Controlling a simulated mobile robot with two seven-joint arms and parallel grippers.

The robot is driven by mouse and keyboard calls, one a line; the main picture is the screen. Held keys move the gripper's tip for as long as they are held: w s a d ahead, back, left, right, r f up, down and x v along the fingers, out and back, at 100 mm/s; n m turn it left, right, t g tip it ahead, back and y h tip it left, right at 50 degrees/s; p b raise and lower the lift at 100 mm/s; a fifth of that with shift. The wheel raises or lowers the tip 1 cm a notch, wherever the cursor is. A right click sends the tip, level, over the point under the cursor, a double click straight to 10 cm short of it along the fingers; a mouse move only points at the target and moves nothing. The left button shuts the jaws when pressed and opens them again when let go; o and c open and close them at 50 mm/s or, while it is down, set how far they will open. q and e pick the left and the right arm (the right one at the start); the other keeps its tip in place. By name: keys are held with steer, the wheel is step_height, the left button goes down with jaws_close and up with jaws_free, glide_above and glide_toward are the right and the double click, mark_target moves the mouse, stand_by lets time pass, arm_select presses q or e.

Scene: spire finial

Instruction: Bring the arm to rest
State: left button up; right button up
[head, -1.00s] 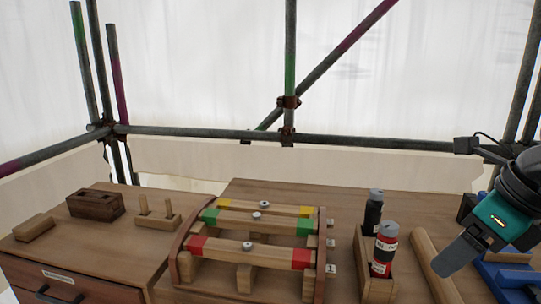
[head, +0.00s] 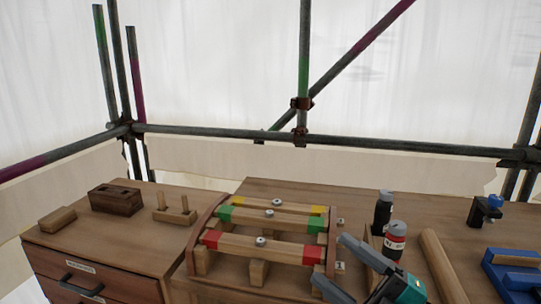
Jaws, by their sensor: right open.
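My right gripper (head: 329,259) is at the bottom of the head view, right of centre, with its teal body at the lower edge. Its two grey fingers are spread apart and nothing is between them. The fingertips are near the right end of the wooden rack (head: 208,223); I cannot tell whether they touch it. The rack holds bars with coloured ends: a red-ended bar (head: 262,247) in front, a green-ended bar (head: 268,218) and a yellow-ended bar (head: 290,206) behind. My left gripper is not in view.
A black bottle (head: 382,214) and a red bottle (head: 393,243) stand just right of the rack, partly behind my gripper. A wooden roller (head: 440,262) and a blue fixture (head: 512,270) are farther right. A dark block (head: 116,201) and a pegged block (head: 174,212) sit left.

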steer(key=d+f+m+t+h, duration=0.45)
steer(key=f+m+h, duration=0.45)
steer(key=f+m, duration=0.25)
steer(key=s+d+f+m+g+h, duration=0.1)
steer(key=s+f+m+g+h, duration=0.2)
steer(key=f, duration=0.7)
steer(key=s+d+f+m+g+h, duration=0.1)
steer(key=s+f+m+g+h, duration=0.2)
steer(key=s+f+m, duration=0.4)
step_height(320, 180, down, 3)
steer(key=shift+s+d+r+g+h+p, duration=0.1)
steer(key=shift+s+d+g+h+p, duration=0.25)
steer(key=shift+s+h, duration=0.25)
steer(key=shift+s, duration=0.1)
